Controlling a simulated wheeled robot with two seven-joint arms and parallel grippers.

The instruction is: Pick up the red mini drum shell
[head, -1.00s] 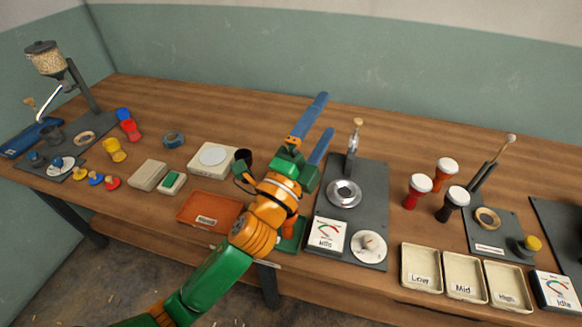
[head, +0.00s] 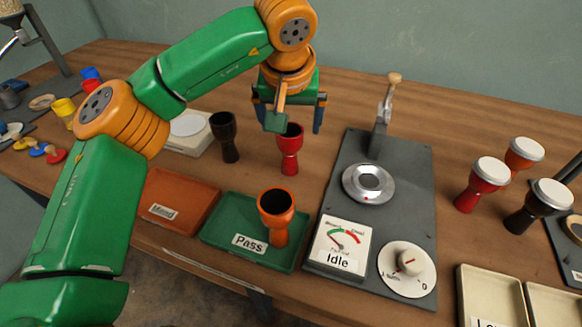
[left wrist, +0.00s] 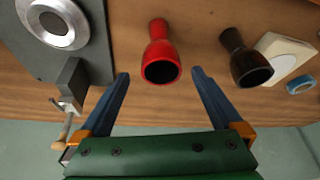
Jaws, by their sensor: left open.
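The red mini drum shell (head: 290,154) stands upright on the table, behind the green Pass tray (head: 213,232). My left gripper (head: 289,122) is open and points down over it, with its blue fingers on either side of the shell's upper part. In the left wrist view the red shell (left wrist: 160,52) sits between the two fingers, with a gap on both sides and its dark open mouth toward the gripper. The left gripper (left wrist: 160,74) holds nothing. The right gripper is not in view.
A black shell (head: 226,140) stands just left, before a white scale (head: 190,146). An orange shell (head: 278,228) stands in the Pass tray. A grey tester (head: 395,190) with an upright lever is at right, its display reading Idle. Headed drums (head: 482,180) stand farther right.

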